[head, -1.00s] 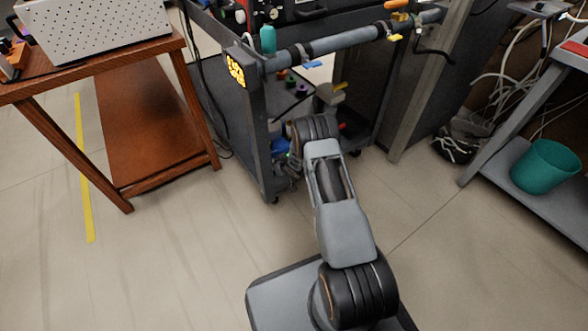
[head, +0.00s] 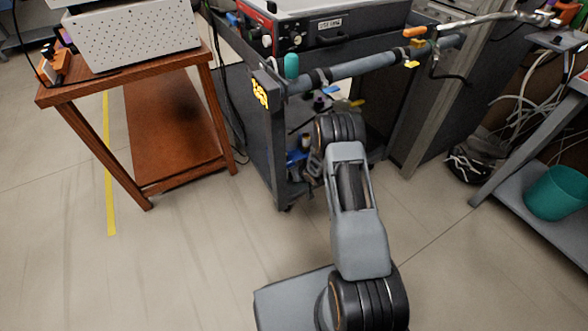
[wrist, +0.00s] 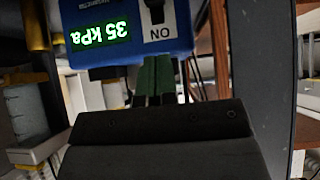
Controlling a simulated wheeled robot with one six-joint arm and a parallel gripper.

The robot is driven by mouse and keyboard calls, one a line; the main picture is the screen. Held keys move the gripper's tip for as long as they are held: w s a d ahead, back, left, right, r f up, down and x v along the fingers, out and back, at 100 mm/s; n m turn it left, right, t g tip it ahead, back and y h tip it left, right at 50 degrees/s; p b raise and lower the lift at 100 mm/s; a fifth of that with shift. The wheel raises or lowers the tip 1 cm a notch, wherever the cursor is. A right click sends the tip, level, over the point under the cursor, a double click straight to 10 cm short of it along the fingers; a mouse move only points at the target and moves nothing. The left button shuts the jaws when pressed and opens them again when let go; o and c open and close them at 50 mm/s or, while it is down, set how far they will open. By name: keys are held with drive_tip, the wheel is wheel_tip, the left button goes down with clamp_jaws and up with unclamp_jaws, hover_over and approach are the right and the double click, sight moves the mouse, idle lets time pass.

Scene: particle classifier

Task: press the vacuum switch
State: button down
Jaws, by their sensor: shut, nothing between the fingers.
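In the wrist view a blue box (wrist: 183,47) fills the upper middle, upside down in the picture. Its lit green display (wrist: 98,35) reads 35 kPa. The black vacuum switch (wrist: 155,12) is at the top edge of the picture, above a white label reading ON. My gripper (wrist: 154,62) is shut and empty, its greenish fingers overlapping the box's lower edge, just below the label. I cannot tell whether they touch the box. In the head view a small blue patch (head: 294,157) shows by the cart's shelf. There my gripper is largely hidden behind my wrist.
The dark cart (head: 268,130) has a grey pipe (head: 372,66) along its upper front and a teal cylinder (head: 291,66) at its corner. A wooden table (head: 140,78) stands left, a shelf with a teal bin (head: 556,192) right. The front floor is clear.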

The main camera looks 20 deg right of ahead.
drive_tip(key=shift+p+v, duration=0.75)
drive_tip(key=shift+v, duration=1.95)
